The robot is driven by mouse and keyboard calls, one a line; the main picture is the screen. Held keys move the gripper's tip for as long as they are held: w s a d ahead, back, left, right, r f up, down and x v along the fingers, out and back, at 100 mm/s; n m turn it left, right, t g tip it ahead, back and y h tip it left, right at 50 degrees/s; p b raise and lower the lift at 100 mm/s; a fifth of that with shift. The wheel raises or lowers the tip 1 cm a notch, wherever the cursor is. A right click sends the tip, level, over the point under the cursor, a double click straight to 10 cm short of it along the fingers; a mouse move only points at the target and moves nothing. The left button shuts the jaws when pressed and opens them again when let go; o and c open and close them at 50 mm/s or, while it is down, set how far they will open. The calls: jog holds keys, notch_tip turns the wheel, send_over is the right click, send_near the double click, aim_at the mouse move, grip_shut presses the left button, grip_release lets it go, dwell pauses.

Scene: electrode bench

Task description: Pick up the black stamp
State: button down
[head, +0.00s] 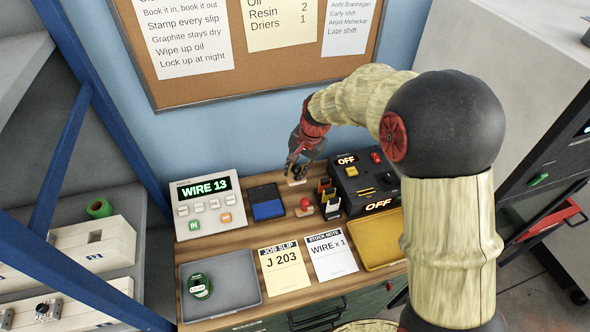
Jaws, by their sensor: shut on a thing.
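My gripper (294,165) is at the back of the wooden bench, behind the red-knobbed piece and right of the blue ink pad (267,203). It is shut on a small dark thing with a pale lower edge (296,180), which looks like the black stamp. The fingers partly cover it, and I cannot tell whether it touches the bench. A small stamp-like piece with a red knob (305,203) stands in front of it. Black-and-white pieces with orange parts (330,205) stand to the right.
A black control box (362,180) with two OFF displays is close right of the gripper. A WIRE 13 panel (207,205) stands left. A grey tray (235,285) with a green-labelled spool, paper slips (284,270) and a yellow tray (383,245) fill the front.

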jog(key=s+r, duration=0.4)
jog(key=s, duration=0.5)
jog(key=shift+p, duration=0.35)
jog(key=shift+d, duration=0.1)
jog(key=c, duration=2.1)
grip_release()
jog(key=c, duration=0.4)
jog(key=shift+d+p, duration=0.1)
jog(key=shift+p, duration=0.2)
